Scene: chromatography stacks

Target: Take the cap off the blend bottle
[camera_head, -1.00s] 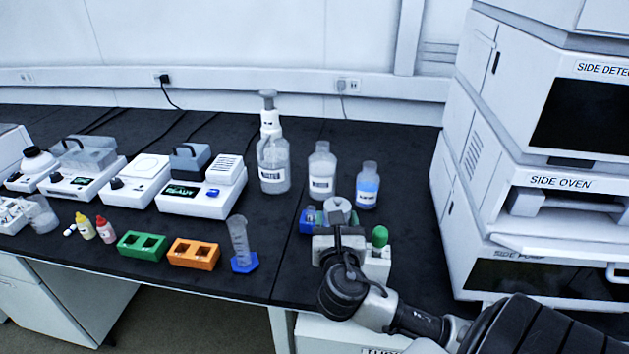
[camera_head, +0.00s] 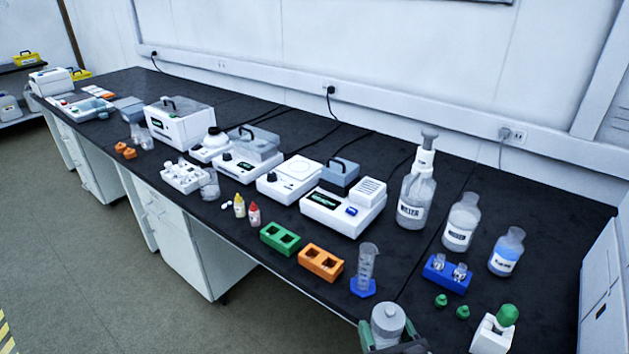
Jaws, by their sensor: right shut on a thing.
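A round grey-capped bottle (camera_head: 388,320) is at the bottom edge, right of centre, seen from above. I cannot read a label on it, so I cannot confirm that it is the blend bottle. Its cap is on. My right gripper (camera_head: 388,338) is shut on this bottle, with a jaw on each side; the lower part is cut off by the frame. My left gripper is not in view.
A blue rack (camera_head: 447,274) with small vials and two green caps (camera_head: 451,306) lie to the right. A white holder with a green top (camera_head: 493,333) stands nearby. A blue-footed cylinder (camera_head: 365,272) and orange rack (camera_head: 321,262) stand left. Labelled bottles (camera_head: 459,222) stand behind.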

